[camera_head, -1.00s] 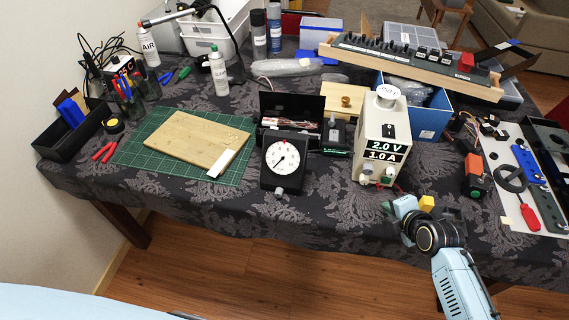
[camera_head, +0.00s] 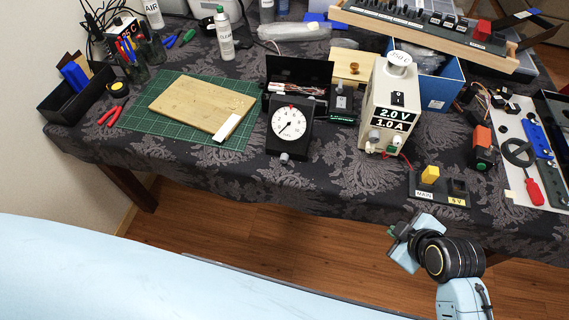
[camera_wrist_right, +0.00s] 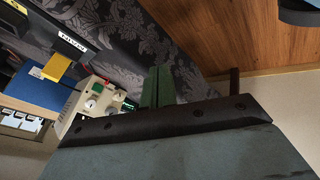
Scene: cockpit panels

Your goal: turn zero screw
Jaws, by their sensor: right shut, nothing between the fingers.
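A black box meter (camera_head: 291,129) with a round white dial stands near the front edge of the table. Its dark needle points to the lower left and a red mark sits at the top of the dial. A small grey knob (camera_head: 284,157), perhaps the zero screw, sticks out at its lower front. My right gripper (camera_head: 392,232) is shut and empty, in front of the table edge, well to the right of the meter and apart from it. Its green fingers (camera_wrist_right: 158,88) lie together in the right wrist view. My left gripper is not in view.
A power supply (camera_head: 390,105) reading 2.0 V and 1.0 A stands right of the meter. A switch panel (camera_head: 455,200) with a yellow block lies at the front edge, near my right gripper. A green mat (camera_head: 150,125) with a wooden board (camera_head: 200,105) lies to the left.

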